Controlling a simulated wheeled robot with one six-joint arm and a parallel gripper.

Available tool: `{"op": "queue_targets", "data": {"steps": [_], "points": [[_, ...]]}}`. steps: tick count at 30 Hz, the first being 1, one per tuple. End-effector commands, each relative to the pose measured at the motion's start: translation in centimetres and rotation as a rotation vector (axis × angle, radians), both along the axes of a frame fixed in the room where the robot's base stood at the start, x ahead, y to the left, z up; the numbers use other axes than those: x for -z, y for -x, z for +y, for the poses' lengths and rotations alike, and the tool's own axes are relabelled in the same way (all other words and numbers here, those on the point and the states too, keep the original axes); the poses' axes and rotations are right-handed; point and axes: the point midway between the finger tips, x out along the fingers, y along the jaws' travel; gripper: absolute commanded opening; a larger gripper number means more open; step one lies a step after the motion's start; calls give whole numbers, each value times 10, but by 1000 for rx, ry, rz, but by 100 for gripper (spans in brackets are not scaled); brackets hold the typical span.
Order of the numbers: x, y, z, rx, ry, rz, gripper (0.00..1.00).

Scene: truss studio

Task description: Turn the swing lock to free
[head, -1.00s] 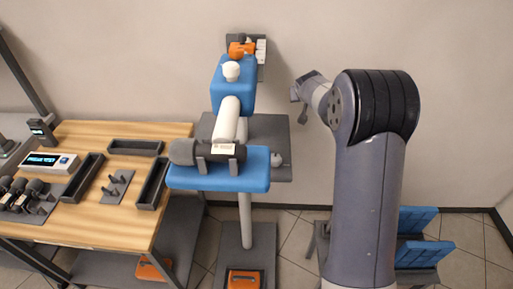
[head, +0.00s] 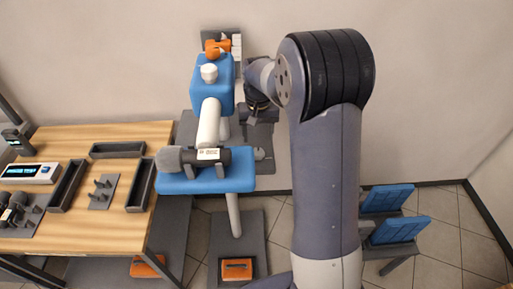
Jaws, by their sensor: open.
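A blue-and-white stand holds a dark microphone (head: 190,157) across its blue front block (head: 200,182). Behind it is a taller blue block (head: 205,90) with a white knob (head: 209,72) on top. An orange lever-like part (head: 217,47) sits at the back against a grey plate with white label tiles (head: 236,45). This looks like the swing lock, but its setting is too small to read. My gripper (head: 258,113) is open and empty, pointing down just right of the taller blue block. It appears apart from the orange part; its fingertips are partly hard to make out.
A wooden table (head: 120,230) at left carries black trays (head: 118,149), a display box (head: 30,172) and several microphones. An orange box (head: 237,269) lies on the floor plate below the stand. Blue panels (head: 400,230) stand behind my arm at right. The wall is close behind.

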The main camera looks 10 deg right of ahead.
Motion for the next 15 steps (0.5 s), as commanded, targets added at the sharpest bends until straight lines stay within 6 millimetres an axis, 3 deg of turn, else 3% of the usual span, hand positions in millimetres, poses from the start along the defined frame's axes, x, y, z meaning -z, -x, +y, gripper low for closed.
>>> {"op": "queue_targets", "data": {"steps": [7,15], "points": [[47,1,0,0,0,5,57],[72,0,0,0,1,-1,57]]}}
